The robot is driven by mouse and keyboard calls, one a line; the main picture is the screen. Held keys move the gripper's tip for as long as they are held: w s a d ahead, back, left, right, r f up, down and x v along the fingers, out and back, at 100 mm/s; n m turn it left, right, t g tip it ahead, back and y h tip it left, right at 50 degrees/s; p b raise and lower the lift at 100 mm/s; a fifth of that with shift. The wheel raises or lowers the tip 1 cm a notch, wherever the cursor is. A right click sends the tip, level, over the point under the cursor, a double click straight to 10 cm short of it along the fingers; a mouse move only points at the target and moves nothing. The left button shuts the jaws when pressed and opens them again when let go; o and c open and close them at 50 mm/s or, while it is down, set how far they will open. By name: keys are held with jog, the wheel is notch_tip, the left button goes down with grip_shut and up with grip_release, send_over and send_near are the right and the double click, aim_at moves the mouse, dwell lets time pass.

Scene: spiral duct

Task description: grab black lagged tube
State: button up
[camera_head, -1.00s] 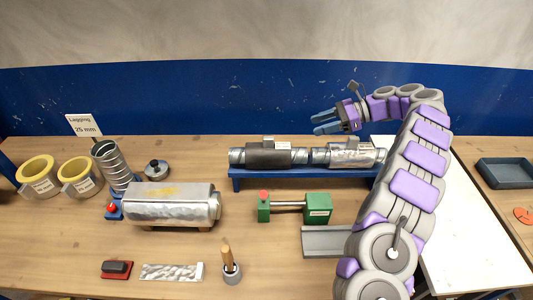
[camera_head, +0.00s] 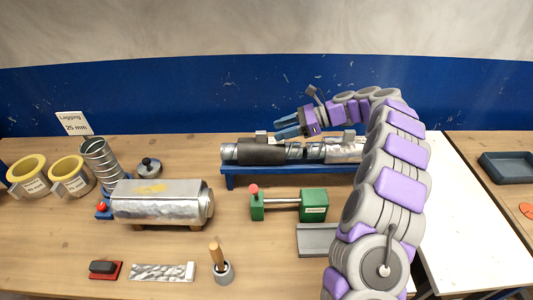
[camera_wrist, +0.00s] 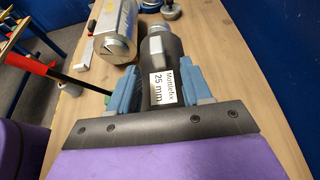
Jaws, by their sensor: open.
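The black lagged tube (camera_head: 262,152) lies on the left part of the blue rack (camera_head: 245,176), with bare metal at its left end. In the wrist view the dark tube (camera_wrist: 172,56) runs away from me and bears a white "25 mm" label. My gripper (camera_head: 279,129) is open and empty, above the tube's right part, fingers pointing left. In the wrist view the fingers (camera_wrist: 159,88) appear on either side of the tube. I cannot tell how far they are above it. The palm edge hides the tube's near end.
A silver-wrapped tube (camera_head: 343,154) lies to the right on the same rack, partly behind my arm. In front stand a green clamp (camera_head: 314,207) and a large silver-clad cylinder (camera_head: 160,208). A blue wall (camera_head: 200,95) rises behind the table.

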aim_at(262, 132)
jog(key=x, duration=0.2)
jog(key=b+x, duration=0.1)
jog(key=x, duration=0.2)
jog(key=b+x, duration=0.1)
jog(key=x, duration=0.1)
jog(key=shift+s+a+r, duration=0.1)
jog(key=shift+a+r, duration=0.15)
jog(key=shift+a, duration=0.2)
jog(key=shift+d+r, duration=0.15)
jog(key=shift+d, duration=0.55)
jog(key=shift+c, duration=0.8)
jog(key=shift+a, duration=0.8)
jog(key=c, duration=0.6)
grip_shut()
jog(key=shift+d, duration=0.6)
jog(key=shift+a, duration=0.1)
